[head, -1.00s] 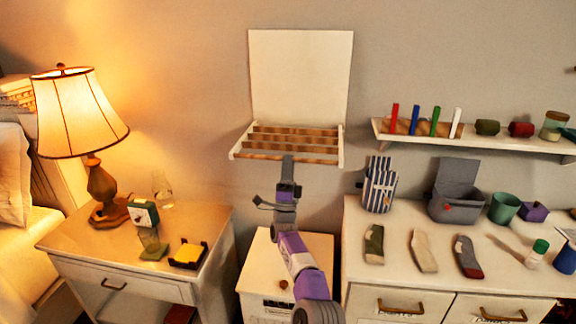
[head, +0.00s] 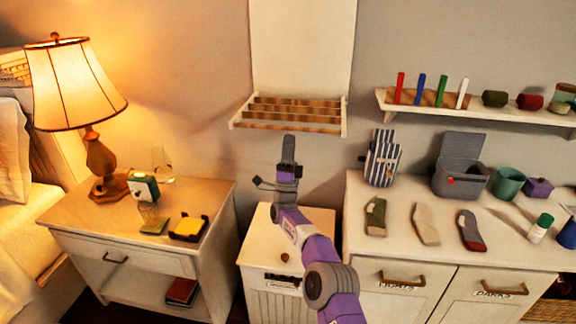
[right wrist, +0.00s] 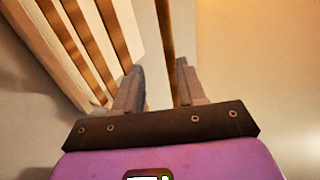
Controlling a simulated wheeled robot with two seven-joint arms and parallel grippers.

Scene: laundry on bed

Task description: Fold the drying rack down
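The drying rack is a tall white back panel (head: 302,55) on the wall with a slatted frame (head: 290,113) at its foot. The frame stands out from the wall, lowered, with brown wooden bars between white side pieces. My right gripper (head: 289,142) is just below and in front of the frame's front bar in the head view. In the right wrist view the two fingers (right wrist: 158,78) are apart, with nothing seen clamped between them. A brown bar (right wrist: 165,35) shows beyond the gap between the fingertips. My left gripper is not in view.
A white cabinet (head: 262,240) stands below the rack. A nightstand (head: 85,218) with a lit lamp (head: 72,85) is at left. A dresser (head: 400,215) with socks and containers is at right, under a wall shelf (head: 470,112).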

